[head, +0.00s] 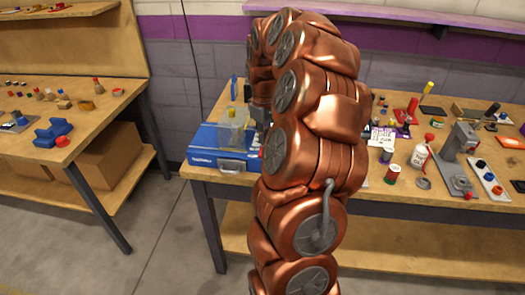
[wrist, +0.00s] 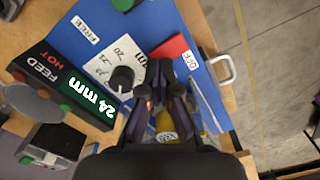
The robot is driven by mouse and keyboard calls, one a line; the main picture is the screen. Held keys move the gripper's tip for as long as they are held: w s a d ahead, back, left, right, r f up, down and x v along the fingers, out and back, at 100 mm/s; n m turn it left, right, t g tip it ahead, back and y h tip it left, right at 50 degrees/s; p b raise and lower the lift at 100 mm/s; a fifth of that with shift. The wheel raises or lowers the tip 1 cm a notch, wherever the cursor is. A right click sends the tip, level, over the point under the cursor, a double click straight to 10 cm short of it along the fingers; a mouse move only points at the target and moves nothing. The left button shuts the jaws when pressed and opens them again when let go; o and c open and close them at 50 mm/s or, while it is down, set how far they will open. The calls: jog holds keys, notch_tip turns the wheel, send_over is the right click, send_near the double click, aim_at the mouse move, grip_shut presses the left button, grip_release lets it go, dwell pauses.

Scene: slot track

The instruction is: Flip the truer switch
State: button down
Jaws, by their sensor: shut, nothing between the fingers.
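A blue box (head: 225,160) with a handle stands at the left end of the middle bench in the head view. Its blue top (wrist: 215,100) fills the middle of the wrist view. A red piece (wrist: 171,49) on that top is beside a white OFF label (wrist: 190,60); it may be the truer switch, but no label names it. My gripper (wrist: 165,75) is shut and empty. Its fingertips overlap the lower edge of the red piece in the picture; I cannot tell whether they touch it. In the head view, my arm hides the fingertips.
A white dial plate with a black knob (wrist: 122,79) is just left of the fingers. A dark panel with a 24 mm display (wrist: 88,98) lies further left. A clear box (head: 231,128) shows at the blue box. Bottles and tools crowd the bench on the right.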

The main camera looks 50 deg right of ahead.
aim_at(263, 148)
jog(key=shift+f+b, duration=0.6)
jog(key=shift+f, duration=0.65)
dwell(1.0)
jog(key=shift+r, duration=0.15)
jog(key=shift+r+p, duration=0.9)
jog(key=shift+r, duration=2.5)
jog(key=shift+a, duration=0.1)
